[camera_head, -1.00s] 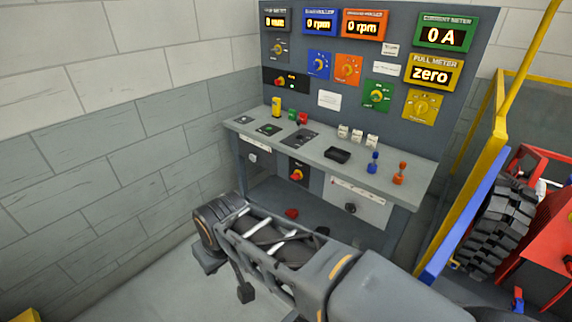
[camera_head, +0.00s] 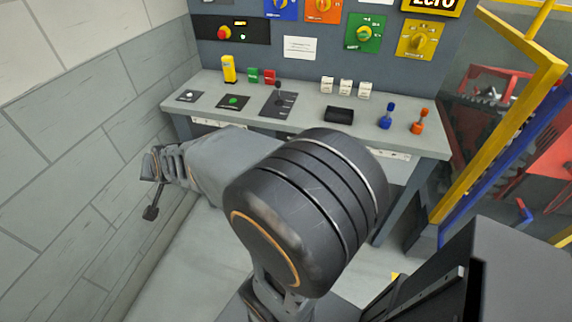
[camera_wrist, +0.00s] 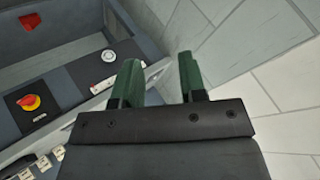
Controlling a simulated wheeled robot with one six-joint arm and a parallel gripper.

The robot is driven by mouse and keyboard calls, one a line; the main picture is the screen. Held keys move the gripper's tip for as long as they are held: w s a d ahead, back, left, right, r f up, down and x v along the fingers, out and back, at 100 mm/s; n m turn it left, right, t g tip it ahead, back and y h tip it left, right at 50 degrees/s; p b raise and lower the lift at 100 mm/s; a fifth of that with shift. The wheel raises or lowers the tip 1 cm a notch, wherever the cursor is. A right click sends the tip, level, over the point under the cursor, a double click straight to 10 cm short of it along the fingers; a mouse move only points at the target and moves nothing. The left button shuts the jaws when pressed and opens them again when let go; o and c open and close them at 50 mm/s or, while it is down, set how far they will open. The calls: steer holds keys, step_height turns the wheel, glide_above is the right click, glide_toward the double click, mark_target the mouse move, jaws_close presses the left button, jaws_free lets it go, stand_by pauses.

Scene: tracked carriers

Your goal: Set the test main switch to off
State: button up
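The wrist view shows a rotary switch (camera_wrist: 29,102) with a red knob on a yellow disc, mounted on a dark panel of the desk front. My arm hides this part of the desk in the head view. Another red-and-yellow rotary switch (camera_head: 224,33) sits on the black strip of the upright console. I cannot read which label names the test main switch, nor either knob's position. My gripper (camera_wrist: 160,60) has two green fingers, apart and with nothing between them. It is beside the desk front, right of the lower switch in the wrist view, and not touching it.
The desk top (camera_head: 310,107) carries a yellow box (camera_head: 229,69), blue lever (camera_head: 386,116) and orange lever (camera_head: 419,120). A grey block wall (camera_head: 75,130) stands close on the left. A yellow frame (camera_head: 500,130) stands right. A round silver fitting (camera_wrist: 109,56) is near my fingers.

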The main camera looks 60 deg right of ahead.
steer(key=w+d+f+m+h+b, duration=0.2)
steer(key=d+f+m+h+b, duration=0.2)
steer(key=d+f+m, duration=0.4)
steer(key=w+d+f+m+h+b, duration=0.35)
steer(key=d+f+m+h, duration=0.2)
steer(key=d, duration=0.45)
steer(key=s+d+f+m+g+h+b, duration=0.8)
steer(key=s+d+f+m+g, duration=0.3)
steer(key=s+d+f+m, duration=0.25)
steer(key=shift+s+d+r+b, duration=0.15)
steer(key=shift+s+d, duration=0.1)
steer(key=shift+d, duration=2.1)
steer(key=shift+s+d+r+b, duration=0.1)
steer(key=shift+s+d+r, duration=0.15)
steer(key=shift+d, duration=2.05)
steer(key=shift+s+d+r+b, duration=0.1)
steer(key=shift+s+d, duration=0.15)
steer(key=shift+d, duration=2.1)
steer(key=shift+c, duration=0.4)
jaws_close()
